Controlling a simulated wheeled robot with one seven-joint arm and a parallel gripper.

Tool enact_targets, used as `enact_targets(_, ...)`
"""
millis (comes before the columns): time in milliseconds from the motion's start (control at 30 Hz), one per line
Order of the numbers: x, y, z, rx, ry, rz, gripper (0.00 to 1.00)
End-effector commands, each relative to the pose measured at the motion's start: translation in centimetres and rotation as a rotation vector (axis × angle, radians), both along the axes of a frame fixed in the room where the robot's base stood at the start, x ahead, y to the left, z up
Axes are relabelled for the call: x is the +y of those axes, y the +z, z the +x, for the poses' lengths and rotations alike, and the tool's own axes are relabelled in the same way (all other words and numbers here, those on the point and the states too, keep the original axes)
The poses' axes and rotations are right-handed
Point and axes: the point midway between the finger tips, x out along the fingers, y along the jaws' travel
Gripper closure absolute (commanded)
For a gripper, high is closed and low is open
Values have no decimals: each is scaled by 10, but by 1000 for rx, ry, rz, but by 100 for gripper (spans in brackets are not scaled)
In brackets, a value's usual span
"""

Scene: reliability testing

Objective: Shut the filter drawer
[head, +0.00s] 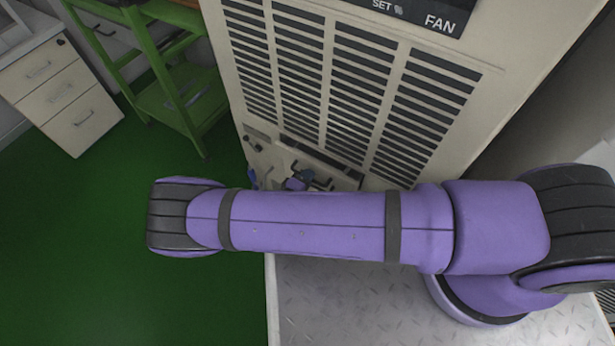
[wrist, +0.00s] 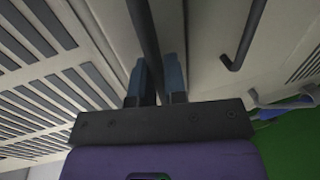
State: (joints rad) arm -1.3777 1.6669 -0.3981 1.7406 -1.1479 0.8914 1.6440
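A tall beige cabinet (head: 492,85) with rows of dark vents fills the upper middle of the head view. Below the vents is a long dark strip (head: 322,157), which looks like the filter drawer's area; how far the drawer stands out is unclear. My gripper (head: 300,180) is small and partly hidden behind my purple arm, close to the cabinet's lower front. In the wrist view my gripper's two blue-grey fingers (wrist: 157,82) stand close together with a narrow gap. A dark strip (wrist: 143,28) runs up from between them; contact with it cannot be told.
A dark hooked handle (wrist: 243,42) is on the panel right of the fingers. A blue item (wrist: 284,106) lies farther right. At left in the head view are a green stand (head: 185,95) and a white drawer unit (head: 62,92). The green floor (head: 75,240) is clear.

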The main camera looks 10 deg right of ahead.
Motion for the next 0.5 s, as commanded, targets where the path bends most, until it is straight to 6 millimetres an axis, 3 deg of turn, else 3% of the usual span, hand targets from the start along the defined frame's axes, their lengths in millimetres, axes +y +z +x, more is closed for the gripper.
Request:
enact_targets(233,-2,0,2,0,0,0,100)
enact_targets(500,-24,-1,29,1,-1,-1,100)
